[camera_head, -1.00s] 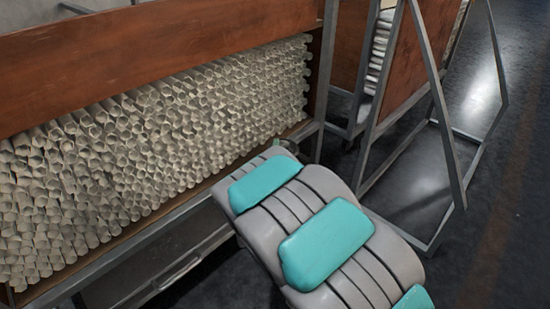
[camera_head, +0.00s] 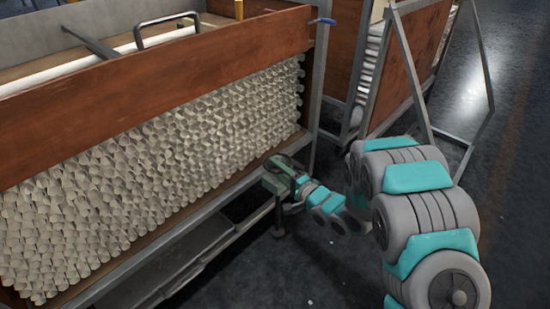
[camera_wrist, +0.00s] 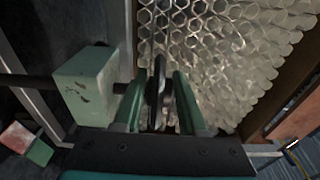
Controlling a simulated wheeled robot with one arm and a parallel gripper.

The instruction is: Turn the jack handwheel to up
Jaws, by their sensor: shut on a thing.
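The jack's dark handwheel (camera_wrist: 160,95) shows nearly edge-on in the wrist view. It also shows in the head view (camera_head: 287,162) at the corner of the tube rack. My gripper (camera_wrist: 160,82) is shut on the handwheel's rim, with one green finger on each side. In the head view my gripper (camera_head: 296,180) is small and partly merges with the jack. The green jack body (camera_wrist: 85,87) is just left of the wheel in the wrist view, on a dark shaft. Any up marking is not readable.
The rack of stacked glass tubes (camera_head: 150,175) with its wooden board (camera_head: 150,75) stands beside the jack. A metal-framed wooden cart (camera_head: 400,70) is behind, to the right. Dark open floor (camera_head: 250,285) lies in front and at right.

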